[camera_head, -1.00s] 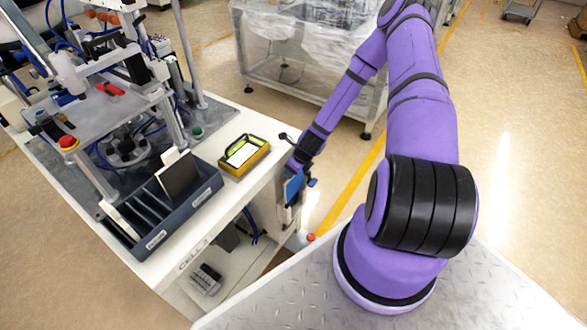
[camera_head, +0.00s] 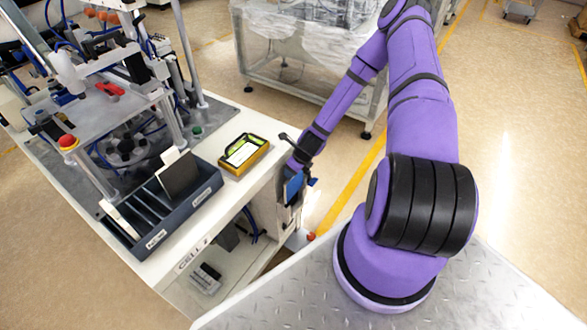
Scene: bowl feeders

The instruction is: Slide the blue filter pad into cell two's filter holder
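The blue filter pad (camera_head: 293,188) shows as a small dark-blue panel at the right end face of the white cell bench. The end of my purple arm reaches down to it. My gripper (camera_head: 294,168) is at the pad's upper edge, small and partly covered by my own wrist. I cannot tell whether its fingers are open or closed on the pad. The filter holder cannot be made out clearly; the pad is close against the bench's end face, and I cannot tell whether it sits inside a holder.
The bench (camera_head: 245,200) carries a "CELL 2" label. On its top are a yellow-framed box (camera_head: 243,156) and a dark slotted rack (camera_head: 205,192) holding upright panels. Machinery stands behind them. A wrapped machine (camera_head: 300,60) is at the back. Open floor lies to the right.

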